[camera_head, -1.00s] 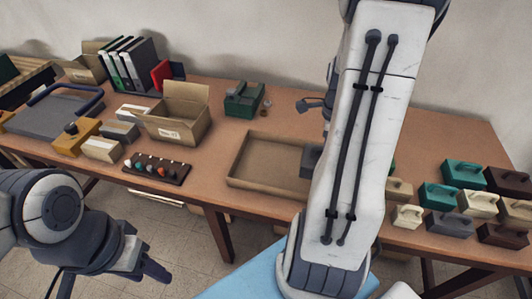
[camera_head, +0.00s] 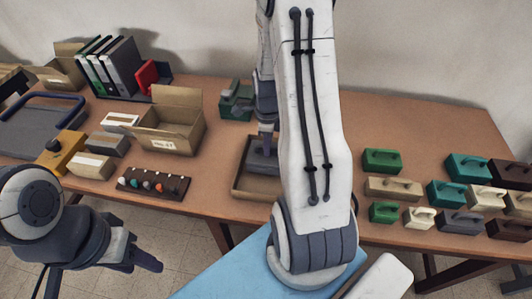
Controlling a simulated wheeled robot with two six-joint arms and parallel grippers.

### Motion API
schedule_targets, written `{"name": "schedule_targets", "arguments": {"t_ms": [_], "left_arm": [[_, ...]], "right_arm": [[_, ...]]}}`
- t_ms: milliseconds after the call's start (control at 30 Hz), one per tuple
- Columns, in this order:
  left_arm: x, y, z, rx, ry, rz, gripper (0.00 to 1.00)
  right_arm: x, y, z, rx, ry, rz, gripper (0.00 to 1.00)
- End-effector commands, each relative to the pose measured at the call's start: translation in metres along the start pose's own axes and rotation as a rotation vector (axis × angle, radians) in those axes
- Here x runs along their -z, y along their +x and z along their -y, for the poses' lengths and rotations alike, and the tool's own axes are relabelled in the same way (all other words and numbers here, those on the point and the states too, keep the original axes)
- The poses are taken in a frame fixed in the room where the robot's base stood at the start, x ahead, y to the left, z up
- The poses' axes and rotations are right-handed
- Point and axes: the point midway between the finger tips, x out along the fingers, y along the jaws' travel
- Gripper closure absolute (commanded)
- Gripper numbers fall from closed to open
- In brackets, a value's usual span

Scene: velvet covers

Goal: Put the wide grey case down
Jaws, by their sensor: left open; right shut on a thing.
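The wide grey case (camera_head: 262,158) shows in the head view at the light brown tray (camera_head: 250,195), partly hidden behind my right arm. My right gripper (camera_head: 268,138) points down from above and is shut on the case. The case lies within the tray's outline; I cannot tell whether it touches the tray floor. My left gripper (camera_head: 145,262) is open and empty at the lower left, in front of the table and away from the case.
A dark green device (camera_head: 236,98) stands behind the tray. An open cardboard box (camera_head: 168,130) and a dark rack of knobs (camera_head: 153,183) are to its left. Several handled cases, such as a green one (camera_head: 382,160), stand on the right. My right arm hides the tray's right part.

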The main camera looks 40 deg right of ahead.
Motion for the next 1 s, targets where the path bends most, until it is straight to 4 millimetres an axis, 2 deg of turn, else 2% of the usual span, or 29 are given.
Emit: {"name": "schedule_targets", "arguments": {"t_ms": [133, 400, 800, 833, 867, 900, 1000], "left_arm": [[0.000, -0.002, 0.000, 0.000, 0.000, 0.000, 0.50], [0.001, -0.008, -0.001, 0.000, 0.000, 0.000, 0.50], [0.000, -0.004, 0.000, 0.000, 0.000, 0.000, 0.50], [0.000, -0.006, 0.000, 0.000, 0.000, 0.000, 0.50], [0.000, -0.006, 0.000, 0.000, 0.000, 0.000, 0.50], [0.000, -0.006, 0.000, 0.000, 0.000, 0.000, 0.50], [0.000, -0.006, 0.000, 0.000, 0.000, 0.000, 0.50]], "right_arm": [[-0.006, 0.008, 0.000, -0.001, 0.001, 0.000, 1.00], [-0.005, 0.042, 0.000, -0.001, 0.003, 0.000, 1.00], [-0.005, 0.049, 0.001, 0.002, 0.003, 0.001, 1.00], [-0.005, 0.047, 0.001, 0.001, 0.003, 0.001, 0.72], [-0.005, 0.047, 0.001, 0.001, 0.003, 0.001, 0.61], [-0.005, 0.047, 0.001, 0.001, 0.003, 0.001, 0.54], [-0.005, 0.047, 0.001, 0.001, 0.003, 0.000, 0.54]]}}
